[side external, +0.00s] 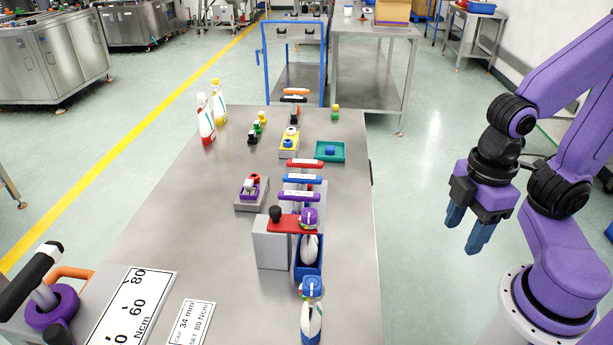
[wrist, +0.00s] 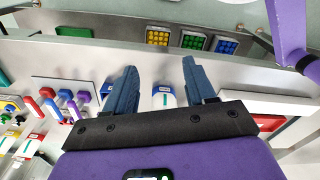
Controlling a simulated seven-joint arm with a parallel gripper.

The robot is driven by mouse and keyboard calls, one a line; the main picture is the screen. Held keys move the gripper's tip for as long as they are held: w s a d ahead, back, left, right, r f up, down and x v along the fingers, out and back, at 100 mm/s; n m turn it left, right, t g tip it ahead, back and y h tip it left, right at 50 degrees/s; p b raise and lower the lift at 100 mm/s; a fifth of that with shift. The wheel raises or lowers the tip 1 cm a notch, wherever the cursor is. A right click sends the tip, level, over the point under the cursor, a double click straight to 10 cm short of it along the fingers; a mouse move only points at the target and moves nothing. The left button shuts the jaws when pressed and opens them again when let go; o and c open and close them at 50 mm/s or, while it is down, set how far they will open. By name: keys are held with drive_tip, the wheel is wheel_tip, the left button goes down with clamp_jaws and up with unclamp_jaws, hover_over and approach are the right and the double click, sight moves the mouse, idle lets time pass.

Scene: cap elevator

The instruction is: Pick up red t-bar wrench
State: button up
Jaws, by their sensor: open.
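The red t-bar wrench (side external: 305,163) stands in a row of t-bars near the middle of the steel table, its red handle crosswise on top. The blue t-bar (side external: 302,179) and the purple t-bar (side external: 300,197) are just in front of it. In the wrist view the red handle (wrist: 47,92) shows at the left, beside the blue and purple ones. My gripper (side external: 468,228) is open and empty, off the table's right side and well away from the wrench. Its two blue fingers (wrist: 159,68) are spread apart in the wrist view. The wrench's lower part is hidden.
A grey block with a red arm (side external: 292,225) and bottles stand in front of the t-bars. A green tray (side external: 330,151) lies to the right, behind them. Spray bottles (side external: 206,118) stand at the back left. The table (side external: 180,225) is clear at the left middle.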

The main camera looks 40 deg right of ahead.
idle(0.4)
drive_tip(key=w+a+r+m, duration=0.1)
drive_tip(key=w+a+m, duration=0.5)
drive_tip(key=w+m, duration=0.5)
drive_tip(key=m+t+y, duration=0.3)
drive_tip(key=m, duration=2.6)
hover_over(305, 167)
drive_tip(key=s+d, duration=0.3)
drive_tip(key=d, duration=0.2)
wheel_tip(305, 167, down, 6)
drive_tip(key=x, duration=1.1)
drive_tip(key=shift+w+d+f, duration=0.1)
drive_tip(key=shift+w+f, duration=0.05)
drive_tip(key=shift+x, duration=2.6)
